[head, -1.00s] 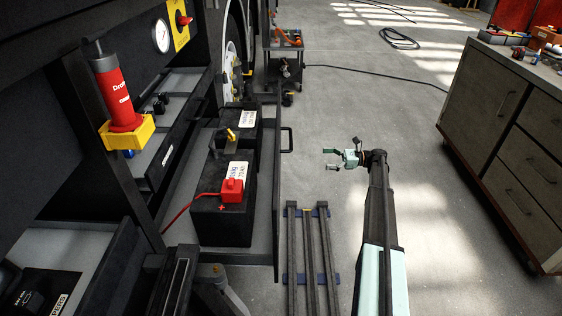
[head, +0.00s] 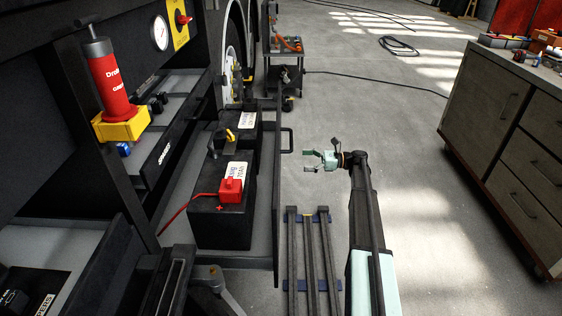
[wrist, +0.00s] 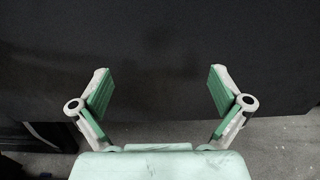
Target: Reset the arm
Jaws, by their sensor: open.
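My gripper (head: 312,160) is open and empty in the head view. It hangs over the floor to the right of the open battery drawer (head: 276,205), apart from it, with its fingers pointing left. In the wrist view the two green-padded fingers of my gripper (wrist: 161,88) stand wide apart with nothing between them. A dark flat panel (wrist: 160,45) fills the view ahead of them.
The drawer holds black batteries (head: 222,220) with a red terminal cover (head: 231,190). A drawer handle (head: 287,140) sticks out toward my gripper. Floor rails (head: 308,245) lie below. A grey cabinet (head: 500,130) stands right.

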